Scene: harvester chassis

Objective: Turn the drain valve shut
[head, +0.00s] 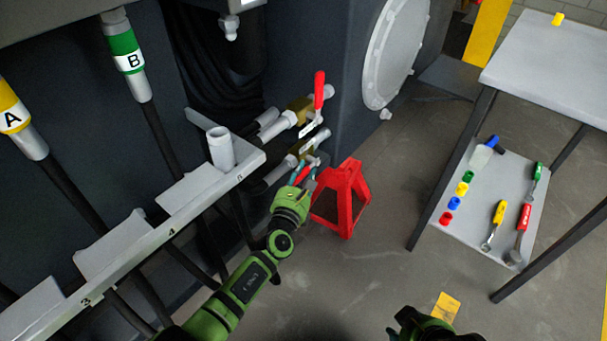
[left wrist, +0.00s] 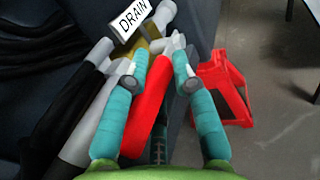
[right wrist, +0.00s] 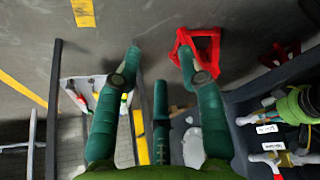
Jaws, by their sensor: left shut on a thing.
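The drain valve has a brass body (head: 305,148) low on the dark chassis wall. In the left wrist view, a tag reading DRAIN (left wrist: 131,20) sits at the valve, and its red lever handle (left wrist: 150,108) slopes down and slightly left, close to the line of the grey pipe. My left gripper (head: 305,178) is shut on this handle, with one teal finger on each side (left wrist: 162,68). In the head view the gripper hides most of the handle. My right gripper (right wrist: 160,58) is open and empty, away from the valve; only its top shows in the head view's bottom edge.
A second valve with an upright red handle (head: 319,90) is just above. A red stand (head: 343,198) is close right of my left gripper. A grey bracket rail (head: 170,232) runs along the left. A tool cart (head: 548,75) stands at right. Open floor lies between.

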